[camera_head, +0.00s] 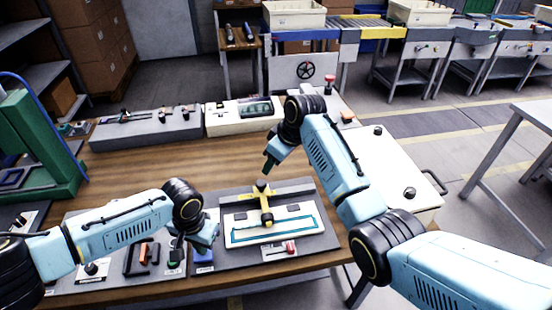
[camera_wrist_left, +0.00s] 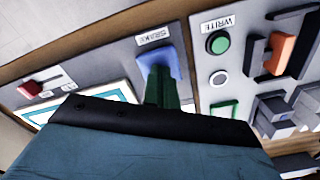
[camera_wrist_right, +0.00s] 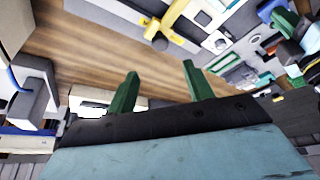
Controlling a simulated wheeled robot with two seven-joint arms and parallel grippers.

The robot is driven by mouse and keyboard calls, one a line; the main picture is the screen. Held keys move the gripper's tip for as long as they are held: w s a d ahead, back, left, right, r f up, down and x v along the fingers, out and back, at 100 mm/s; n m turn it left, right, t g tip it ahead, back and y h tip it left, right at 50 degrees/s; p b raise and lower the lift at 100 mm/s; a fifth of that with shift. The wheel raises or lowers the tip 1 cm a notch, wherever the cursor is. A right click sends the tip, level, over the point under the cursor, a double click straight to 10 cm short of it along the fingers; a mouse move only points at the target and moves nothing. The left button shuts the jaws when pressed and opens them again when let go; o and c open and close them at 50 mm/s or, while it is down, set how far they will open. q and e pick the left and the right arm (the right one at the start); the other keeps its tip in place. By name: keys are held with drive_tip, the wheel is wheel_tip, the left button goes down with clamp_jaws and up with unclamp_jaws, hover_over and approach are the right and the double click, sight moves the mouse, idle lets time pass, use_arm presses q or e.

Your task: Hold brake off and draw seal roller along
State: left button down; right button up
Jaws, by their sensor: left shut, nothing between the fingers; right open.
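The blue brake pad (camera_wrist_left: 172,62), under a label reading BRAKE, sits on the grey panel; it also shows in the head view (camera_head: 203,259). My left gripper (camera_wrist_left: 160,74) is shut and empty, its green fingertips over the pad. I cannot tell whether they press it. The yellow seal roller (camera_head: 267,213), with a dark knob, lies across the white plate (camera_head: 240,238) with its teal outline. It also shows in the right wrist view (camera_wrist_right: 172,16). My right gripper (camera_wrist_right: 160,78) is open and empty, above and behind the roller in the head view.
A red slider (camera_head: 291,247) is in front of the plate. A green WRITE button (camera_wrist_left: 217,42) and an orange-handled part (camera_wrist_left: 282,52) are beside the brake. A grey block (camera_head: 150,130) and a cream device (camera_head: 240,114) stand at the back. Bare wood lies behind the plate.

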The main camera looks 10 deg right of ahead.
sight(264, 203)
drive_tip(key=shift+r, duration=0.2)
